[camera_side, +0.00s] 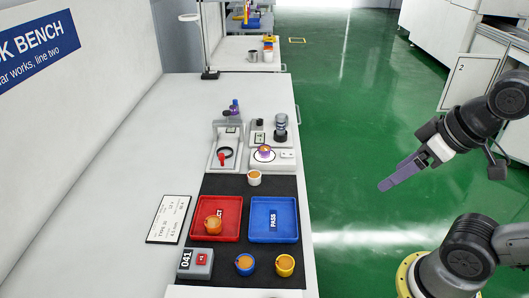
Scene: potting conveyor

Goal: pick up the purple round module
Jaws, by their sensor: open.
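A round module with a purple side and a pale orange top (264,152) sits on the round plate of a white device (285,160), toward the back of the bench. My gripper (384,185) hangs over the green floor to the right of the bench, well apart from the module. Its fingers are open, seen nearly edge-on, and nothing shows between them.
On the black mat (250,190) stand a white module (254,178), a blue one (245,264) and a yellow one (285,265). An orange module (213,225) is in the red tray (237,205). The blue tray (290,237) is empty. A clamp fixture (214,150) stands left of the white device.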

